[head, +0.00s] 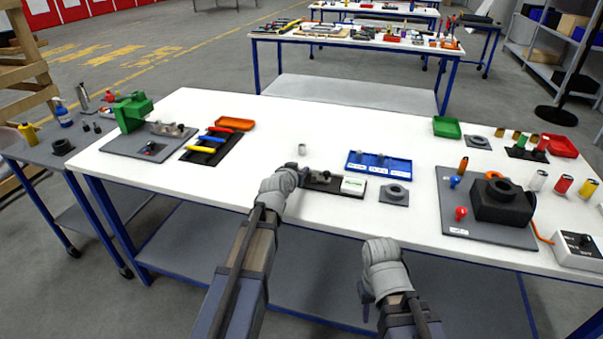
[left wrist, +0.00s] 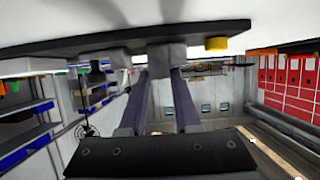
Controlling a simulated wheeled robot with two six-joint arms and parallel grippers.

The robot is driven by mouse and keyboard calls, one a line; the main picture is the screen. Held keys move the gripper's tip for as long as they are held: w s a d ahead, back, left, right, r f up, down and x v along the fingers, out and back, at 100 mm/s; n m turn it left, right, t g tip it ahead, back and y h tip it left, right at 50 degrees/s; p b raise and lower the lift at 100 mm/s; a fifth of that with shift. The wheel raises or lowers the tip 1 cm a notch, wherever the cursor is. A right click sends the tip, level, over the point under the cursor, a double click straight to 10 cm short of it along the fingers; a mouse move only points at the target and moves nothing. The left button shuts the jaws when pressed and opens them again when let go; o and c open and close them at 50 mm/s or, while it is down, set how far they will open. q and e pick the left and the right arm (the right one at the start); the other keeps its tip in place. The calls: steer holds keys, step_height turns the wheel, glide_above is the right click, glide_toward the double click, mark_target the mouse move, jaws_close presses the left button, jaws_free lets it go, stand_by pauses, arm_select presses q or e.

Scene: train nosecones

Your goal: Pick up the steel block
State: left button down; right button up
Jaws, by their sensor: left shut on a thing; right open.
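The steel block (left wrist: 166,55) is a small grey block in the left wrist view. It sits between the two fingers of my left gripper (left wrist: 170,78), which is shut on it. The block adjoins the dark strip (left wrist: 110,39); I cannot tell whether it touches it. In the head view my left gripper (head: 299,172) is at the left end of the dark strip (head: 323,187), and its fingers hide most of the block. My right gripper (head: 366,296) is empty and open, low in front of the table's front edge.
A small metal cylinder (head: 302,149) stands just behind my left gripper. The white table (head: 262,115) is clear behind.

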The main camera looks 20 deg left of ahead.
arm_select(q)
steer(key=shift+r, duration=0.1)
arm_select(e)
steer(key=shift+r, duration=0.15)
arm_select(q)
step_height(320, 180, up, 10)
steer(key=p, duration=1)
arm_select(e)
step_height(320, 180, up, 10)
